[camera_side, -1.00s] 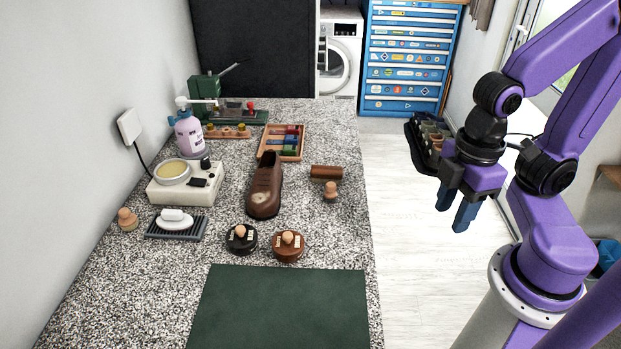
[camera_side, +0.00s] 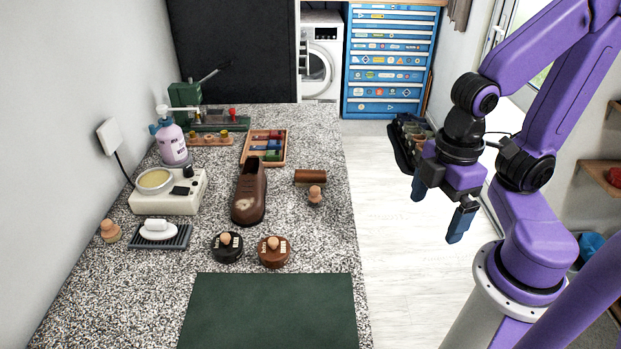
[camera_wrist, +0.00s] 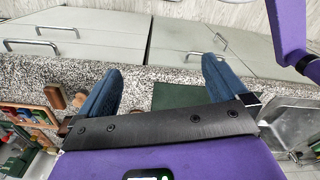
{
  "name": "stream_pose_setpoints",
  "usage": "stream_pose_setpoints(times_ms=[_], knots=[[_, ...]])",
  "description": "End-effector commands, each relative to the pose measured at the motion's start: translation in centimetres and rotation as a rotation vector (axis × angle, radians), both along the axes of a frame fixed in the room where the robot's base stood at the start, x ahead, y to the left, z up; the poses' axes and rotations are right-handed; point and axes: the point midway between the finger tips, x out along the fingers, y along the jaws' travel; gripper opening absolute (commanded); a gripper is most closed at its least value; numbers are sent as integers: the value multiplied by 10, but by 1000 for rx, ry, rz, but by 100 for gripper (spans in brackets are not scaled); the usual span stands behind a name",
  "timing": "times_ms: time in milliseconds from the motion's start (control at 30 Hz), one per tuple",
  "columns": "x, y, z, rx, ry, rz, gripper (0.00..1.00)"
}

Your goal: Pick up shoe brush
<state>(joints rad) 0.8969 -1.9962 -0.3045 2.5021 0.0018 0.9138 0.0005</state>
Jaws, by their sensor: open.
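A brown block (camera_side: 310,177), which may be the shoe brush, lies on the speckled counter right of a brown leather shoe (camera_side: 248,192). A small wooden knob (camera_side: 315,196) stands just in front of it. A black round piece (camera_side: 227,247) and a brown round piece (camera_side: 273,252), each with a wooden knob and pale labels, sit in front of the shoe. I cannot tell for certain which is the brush. My gripper (camera_side: 440,206) is open and empty, right of the counter and apart from everything on it. Its two blue fingers also show in the wrist view (camera_wrist: 160,66).
A dark green mat (camera_side: 270,312) covers the counter's front. The floor right of the counter is clear.

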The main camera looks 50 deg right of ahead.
Motion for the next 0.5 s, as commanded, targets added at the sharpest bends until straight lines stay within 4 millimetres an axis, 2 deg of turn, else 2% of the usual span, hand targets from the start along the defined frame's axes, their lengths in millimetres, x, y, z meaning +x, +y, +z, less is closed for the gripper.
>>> stream_pose_setpoints(times_ms=[133,233,367,500], knots=[[5,2,1,0,1,-30,100],[19,9,5,-1,2,-114,100],[52,20,12,-3,6,-301,100],[92,30,20,-3,11,-527,100]])
